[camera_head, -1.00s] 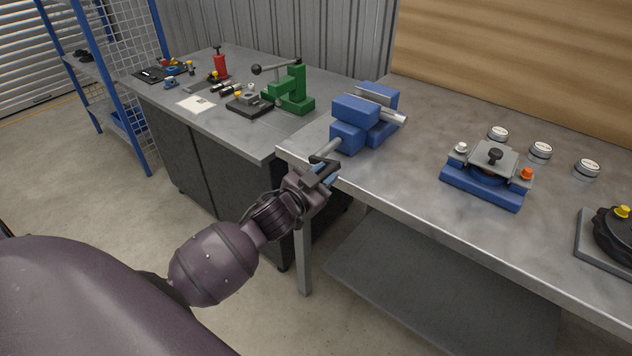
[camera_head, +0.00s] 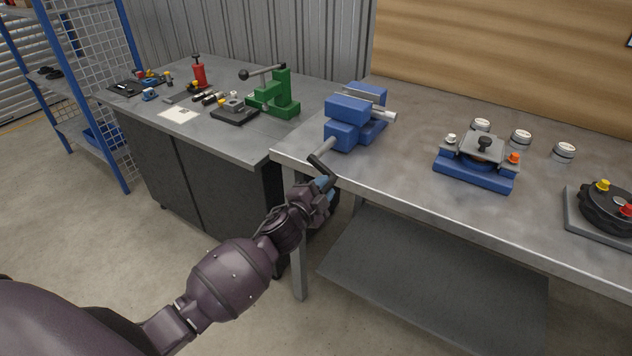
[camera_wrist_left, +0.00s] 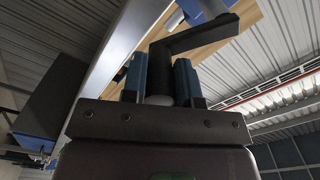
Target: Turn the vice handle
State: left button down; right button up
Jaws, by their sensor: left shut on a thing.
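The blue vice (camera_head: 347,122) stands at the left front corner of the metal bench, with a grey screw pointing toward me. Its dark crank handle (camera_head: 320,165) sits at the screw's end, just off the bench edge, and slopes down to the right. My left gripper (camera_head: 325,186) is at the handle's low end. In the left wrist view the teal fingers of the left gripper (camera_wrist_left: 161,80) are shut around the handle's grip, and the crank arm (camera_wrist_left: 200,38) runs to the upper right. The handle's grip is mostly hidden in the head view. My right gripper is not in view.
A blue clamping fixture (camera_head: 474,170), several round white-topped pieces and a round dark fixture (camera_head: 606,208) stand farther right on the bench. A green press (camera_head: 275,95) stands on the left table. The bench edge (camera_head: 400,206) is close to my left gripper.

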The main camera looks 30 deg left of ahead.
pick_arm(q)
jog(key=shift+w+a+f+m+b, duration=0.1)
jog(key=shift+a+f+m+b, duration=0.15)
jog(key=shift+a+f+m, duration=0.9)
jog(key=shift+a+f+m+b, duration=0.1)
jog(key=shift+a+m+b, duration=0.2)
jog(key=shift+m, duration=1.75)
jog(key=shift+w+a+f+m+b, duration=0.15)
jog(key=shift+a+f+m, duration=0.55)
jog(key=shift+m, duration=0.9)
jog(key=shift+s+a+r, duration=0.1)
jog(key=shift+a+r, duration=0.05)
jog(key=shift+a, duration=0.05)
jog(key=c, duration=0.9)
grip_release()
jog(key=s, duration=1)
jog(key=shift+s+a, duration=0.4)
